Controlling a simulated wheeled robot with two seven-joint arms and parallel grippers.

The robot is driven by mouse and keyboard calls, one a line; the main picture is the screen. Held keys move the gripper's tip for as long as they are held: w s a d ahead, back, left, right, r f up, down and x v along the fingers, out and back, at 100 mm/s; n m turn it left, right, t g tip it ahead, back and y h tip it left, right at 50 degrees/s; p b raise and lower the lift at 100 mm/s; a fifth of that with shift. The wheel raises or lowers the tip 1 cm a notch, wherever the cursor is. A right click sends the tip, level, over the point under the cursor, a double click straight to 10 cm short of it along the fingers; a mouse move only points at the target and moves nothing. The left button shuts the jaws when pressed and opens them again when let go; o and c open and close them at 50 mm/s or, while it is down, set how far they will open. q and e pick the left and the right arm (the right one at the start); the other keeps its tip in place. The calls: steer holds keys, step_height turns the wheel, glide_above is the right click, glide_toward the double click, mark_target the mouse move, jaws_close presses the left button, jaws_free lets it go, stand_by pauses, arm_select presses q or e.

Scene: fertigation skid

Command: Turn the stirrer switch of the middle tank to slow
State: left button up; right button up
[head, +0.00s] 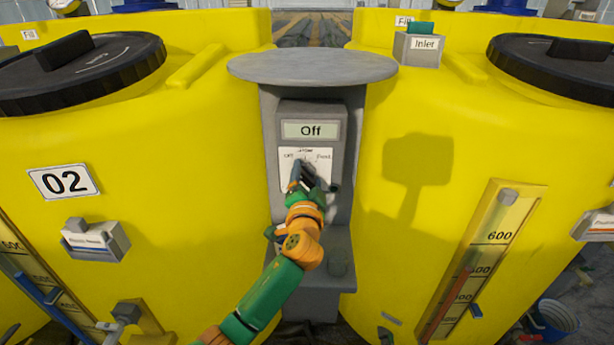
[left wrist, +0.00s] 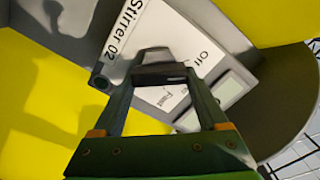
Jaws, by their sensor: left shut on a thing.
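The stirrer switch box (head: 338,125) stands on a grey post between two yellow tanks. Its display (head: 311,130) reads "Off". The white dial plate (head: 320,156) below carries the marks Off, Slow and Fast. In the left wrist view, the label (left wrist: 126,32) reads "Stirrer 02". My left gripper (head: 308,177) is at the dial, shut on the dark switch knob (left wrist: 160,75), which shows between the fingertips in the left wrist view. In the head view my fingers mostly hide the knob, so its exact pointing direction is unclear. My right gripper is in neither view.
The tank marked 02 (head: 140,185) is on the left, with a dark lid (head: 80,75). Another yellow tank (head: 450,150) is on the right. A round grey hood (head: 312,66) overhangs the switch box. A blue bucket (head: 555,318) stands at the lower right.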

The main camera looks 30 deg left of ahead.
arm_select(q)
steer(key=m+p, duration=0.2)
steer(key=m, duration=0.2)
steer(key=shift+d+m, duration=0.1)
steer(key=shift+m, duration=0.3)
steer(key=shift+f+m+p, duration=0.15)
steer(key=shift+m+p, duration=0.65)
steer(key=shift+m, duration=0.7)
steer(key=shift+f, duration=0.1)
steer(key=o, duration=1.3)
steer(key=shift+w, duration=0.1)
steer(key=v, duration=0.7)
